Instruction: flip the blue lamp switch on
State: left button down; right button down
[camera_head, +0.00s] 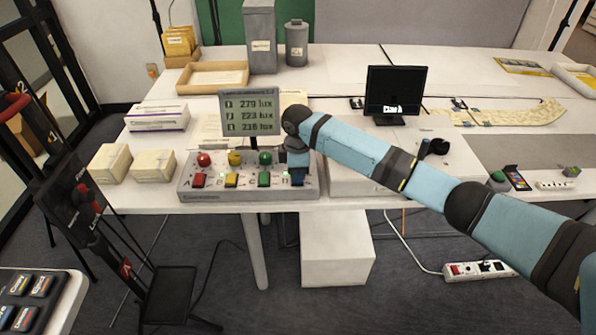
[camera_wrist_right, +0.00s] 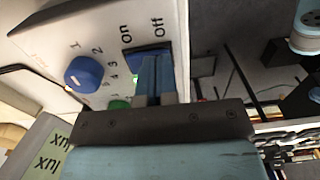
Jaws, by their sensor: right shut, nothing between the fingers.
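A grey control box (camera_head: 225,193) stands at the front of the white table with red, yellow and green knobs and coloured switches. The blue switch (camera_head: 297,180) is at its right end, partly covered by my right gripper (camera_head: 297,168). In the wrist view the blue switch (camera_wrist_right: 133,53) lies beside the "on" and "off" labels, with a blue knob (camera_wrist_right: 84,73) to its left. My right gripper (camera_wrist_right: 157,62) is shut and empty, its fingertips over the switch; I cannot tell if they touch it or which way it is tipped. My left gripper is out of view.
A display (camera_head: 250,112) with several lux readings stands behind the box. White boxes (camera_head: 153,165) lie to its left. A black monitor (camera_head: 392,92) stands behind right. A black stand (camera_head: 85,210) is at the front left.

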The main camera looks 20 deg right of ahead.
jog(key=shift+s+p, duration=0.1)
jog(key=shift+p, duration=0.4)
jog(key=shift+s+f+t+p, duration=0.1)
jog(key=shift+t+p, duration=0.3)
jog(key=shift+f+b, duration=0.2)
jog(key=shift+b, duration=0.1)
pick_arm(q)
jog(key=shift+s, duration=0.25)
